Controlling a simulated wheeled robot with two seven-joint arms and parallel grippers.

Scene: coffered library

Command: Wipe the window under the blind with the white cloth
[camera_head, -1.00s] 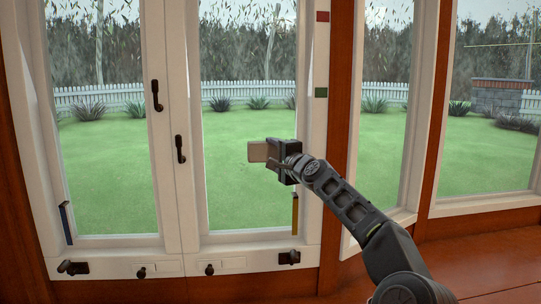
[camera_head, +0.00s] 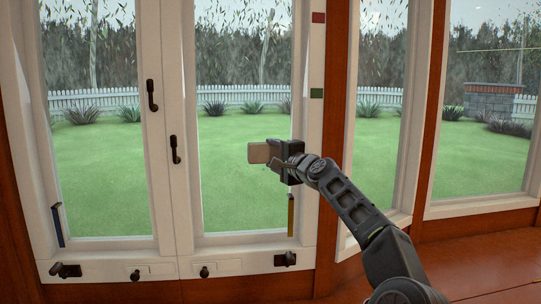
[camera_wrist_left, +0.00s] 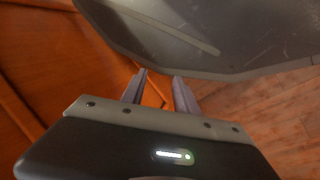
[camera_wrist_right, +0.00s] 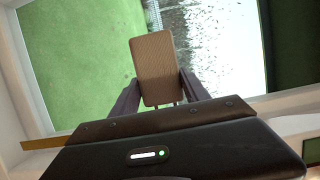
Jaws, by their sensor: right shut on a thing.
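My right gripper (camera_head: 285,156) is in front of the right-hand pane (camera_head: 225,190) of the white double window, near its right edge. It is shut on a flat tan-brown block or pad (camera_head: 259,153), which also shows between the fingers in the right wrist view (camera_wrist_right: 154,68). Whether the pad touches the glass I cannot tell. I see no white cloth and no blind. My left gripper (camera_wrist_left: 158,82) shows only in its wrist view, fingers apart and empty, near a grey panel.
Dark handles (camera_head: 175,149) stand out from the middle frame. Latches (camera_head: 285,259) and knobs line the bottom rail. Red (camera_head: 318,17) and green (camera_head: 317,93) squares mark the right frame. Blue (camera_head: 58,225) and yellow (camera_head: 291,214) strips stand low at the sides. A wooden sill (camera_head: 470,262) lies right.

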